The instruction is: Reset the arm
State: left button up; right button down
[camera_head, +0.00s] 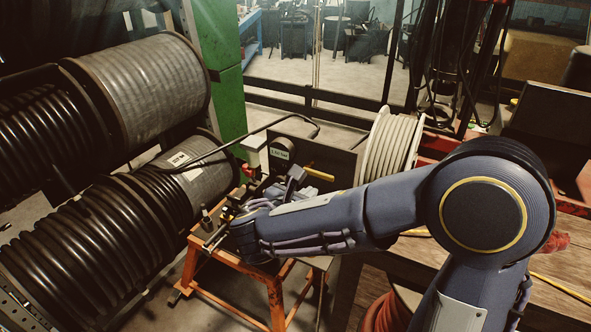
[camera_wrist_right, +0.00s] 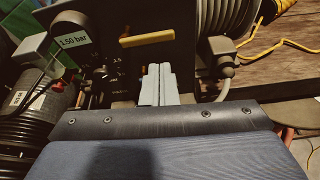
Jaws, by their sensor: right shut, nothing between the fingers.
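My right arm comes in from the right in the head view. Its gripper (camera_head: 296,178) is over the hose crimper (camera_head: 290,153), which stands on an orange-framed stand (camera_head: 274,292). In the wrist view the fingers of my right gripper (camera_wrist_right: 158,72) are together and empty, in front of the crimper's dark panel (camera_wrist_right: 120,65). A display reading about 1.50 bar (camera_wrist_right: 75,42) and a yellow bar (camera_wrist_right: 147,41) show on the crimper. My forearm hides part of the crimper and stand. My left gripper is not in view.
Large black hose reels (camera_head: 90,235) fill the left side. A pale hose reel (camera_head: 392,147) stands behind my forearm. A wooden bench (camera_head: 570,265) with a yellow hose is at the right. A green post (camera_head: 219,65) rises behind the crimper.

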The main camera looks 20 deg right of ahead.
jog(key=s+d+f+m+g+y, duration=0.3)
jog(key=s+d+m+g, duration=0.1)
jog(key=s+m, duration=0.4)
jog(key=s+d+f+m+g+y, duration=0.35)
jog(key=s+m, duration=0.25)
jog(key=s, duration=0.4)
jog(key=s+a+r+m+t+y, duration=0.1)
jog(key=s+a+m+t+y, duration=0.2)
jog(key=s+a+m+y, duration=0.4)
jog(key=shift+a+m, duration=0.7)
jog(key=shift+m, duration=2.5)
jog(key=shift+r, duration=0.1)
